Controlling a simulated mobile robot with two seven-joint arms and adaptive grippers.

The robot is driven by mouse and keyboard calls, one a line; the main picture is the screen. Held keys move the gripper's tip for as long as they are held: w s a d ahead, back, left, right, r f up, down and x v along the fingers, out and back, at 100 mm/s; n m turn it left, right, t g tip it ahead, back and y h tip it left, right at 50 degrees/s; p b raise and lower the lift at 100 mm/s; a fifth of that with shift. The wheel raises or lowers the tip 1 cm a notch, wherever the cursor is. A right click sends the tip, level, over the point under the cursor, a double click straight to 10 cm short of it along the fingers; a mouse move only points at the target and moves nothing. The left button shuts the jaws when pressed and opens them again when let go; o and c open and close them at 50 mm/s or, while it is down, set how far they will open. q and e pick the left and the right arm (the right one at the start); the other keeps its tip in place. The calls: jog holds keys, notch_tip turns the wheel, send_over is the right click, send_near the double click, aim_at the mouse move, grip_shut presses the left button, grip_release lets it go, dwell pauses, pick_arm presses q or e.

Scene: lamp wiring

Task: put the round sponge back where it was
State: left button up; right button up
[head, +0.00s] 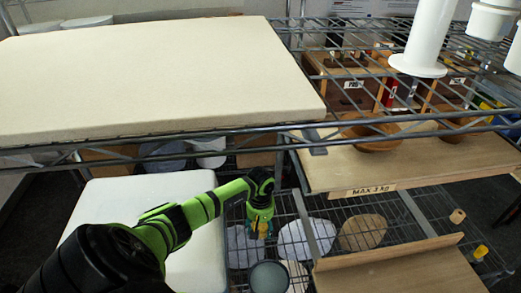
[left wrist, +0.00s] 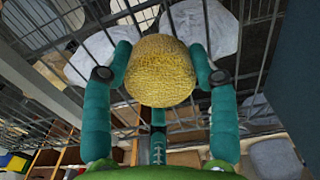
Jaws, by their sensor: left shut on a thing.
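The round sponge (left wrist: 162,70) is yellow and rough-textured. It sits between the teal fingers of my left gripper (left wrist: 160,78), which is shut on it. In the head view my left gripper (head: 261,226) hangs below the upper rack level, above a lower wire shelf. Only a little yellow shows between the fingers there, so the sponge is mostly hidden in that view. My right gripper is not in view.
A cream board (head: 160,75) lies on the upper wire rack. A wooden shelf marked "MAX 3 kg" (head: 400,165) holds wooden bowls (head: 369,133) at right. A dark round container (head: 269,277) is below my gripper. White cylinders (head: 424,40) hang at upper right.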

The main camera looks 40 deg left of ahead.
aim_at(260, 225)
pick_arm(q)
jog(key=shift+f+b, duration=0.2)
jog(key=shift+b, duration=0.1)
jog(key=o, duration=1)
jog(key=shift+r, duration=0.1)
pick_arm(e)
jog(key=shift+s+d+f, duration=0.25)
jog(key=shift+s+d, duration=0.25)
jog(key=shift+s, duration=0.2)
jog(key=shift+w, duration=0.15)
pick_arm(q)
jog(key=shift+r+p, duration=0.15)
jog(key=shift+p, duration=0.2)
jog(key=shift+r, duration=0.25)
jog(key=shift+r+b, duration=1.65)
jog(key=shift+r, duration=4.1)
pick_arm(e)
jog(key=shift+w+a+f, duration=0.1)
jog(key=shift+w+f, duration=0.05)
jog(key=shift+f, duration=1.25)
